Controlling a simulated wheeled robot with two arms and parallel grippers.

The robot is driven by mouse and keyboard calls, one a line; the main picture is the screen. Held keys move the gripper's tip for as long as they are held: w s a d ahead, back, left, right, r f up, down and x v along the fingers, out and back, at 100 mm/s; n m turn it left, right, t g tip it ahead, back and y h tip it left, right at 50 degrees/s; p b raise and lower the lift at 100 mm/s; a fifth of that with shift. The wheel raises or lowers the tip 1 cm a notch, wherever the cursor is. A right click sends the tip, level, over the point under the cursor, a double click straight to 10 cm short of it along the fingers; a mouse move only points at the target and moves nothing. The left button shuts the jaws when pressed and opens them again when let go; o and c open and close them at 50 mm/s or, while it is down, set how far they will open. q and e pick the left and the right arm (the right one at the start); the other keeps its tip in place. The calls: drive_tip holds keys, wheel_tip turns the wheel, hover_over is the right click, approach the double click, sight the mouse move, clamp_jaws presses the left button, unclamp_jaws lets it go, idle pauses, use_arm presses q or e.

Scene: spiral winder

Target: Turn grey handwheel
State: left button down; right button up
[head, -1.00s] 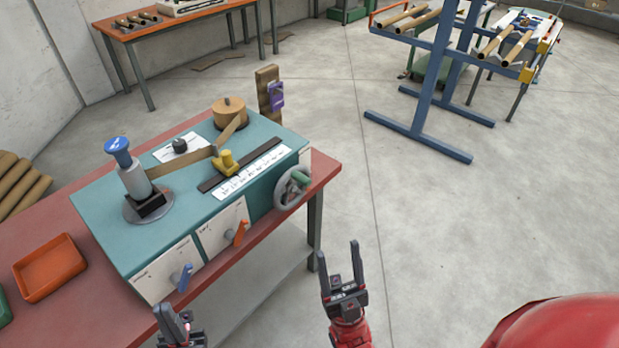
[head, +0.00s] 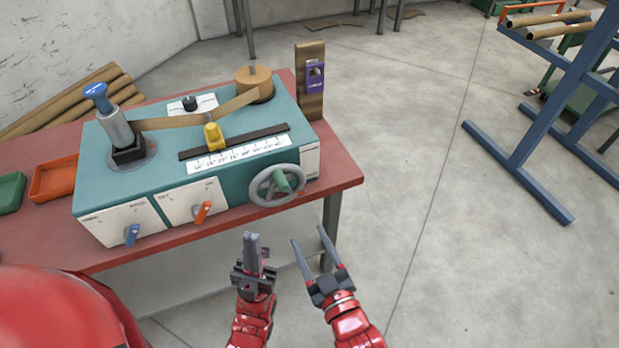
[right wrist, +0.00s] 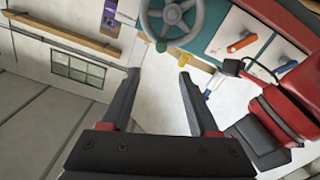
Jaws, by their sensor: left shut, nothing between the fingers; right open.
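The grey handwheel (head: 275,185) with a green handle (head: 284,178) is on the front right of the teal winder (head: 170,175). In the right wrist view the handwheel (right wrist: 170,17) shows at the top, beyond the fingertips. My right gripper (head: 311,240) is open and empty, below and to the right of the wheel, apart from it. It frames the lower picture in the right wrist view (right wrist: 158,75). My left gripper (head: 252,240) is shut and empty, below and slightly left of the wheel, apart from it.
The winder stands on a red table (head: 345,170). Its front has a blue knob (head: 131,234) and an orange knob (head: 203,211). An orange tray (head: 54,180) lies at the left. A blue rack (head: 550,120) stands at the right. Floor between table and rack is clear.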

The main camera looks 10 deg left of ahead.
sight(285, 189)
drive_tip(key=p+x, duration=0.1)
drive_tip(key=x, duration=1.5)
drive_tip(key=shift+a+r, duration=0.1)
drive_tip(key=shift+a, duration=0.05)
drive_tip(key=shift+w+a, duration=0.35)
drive_tip(key=shift+w, duration=0.15)
clamp_jaws()
idle(0.4)
